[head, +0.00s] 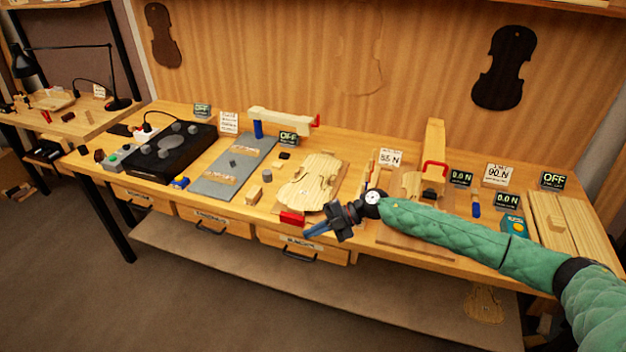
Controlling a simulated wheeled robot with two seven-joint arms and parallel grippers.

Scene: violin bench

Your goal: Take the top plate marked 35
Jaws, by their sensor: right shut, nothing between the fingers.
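A pale violin-shaped plate (306,186) lies flat on a board on the workbench, near the middle. No number can be read on it. Another pale wooden piece (411,184) lies farther right, partly hidden by my right arm. My left gripper is not in view.
A red-handled clamp (281,120) and small displays stand behind the plate. A black machine (170,152) and grey slab (232,169) are left. Planks (579,222) lie far right.

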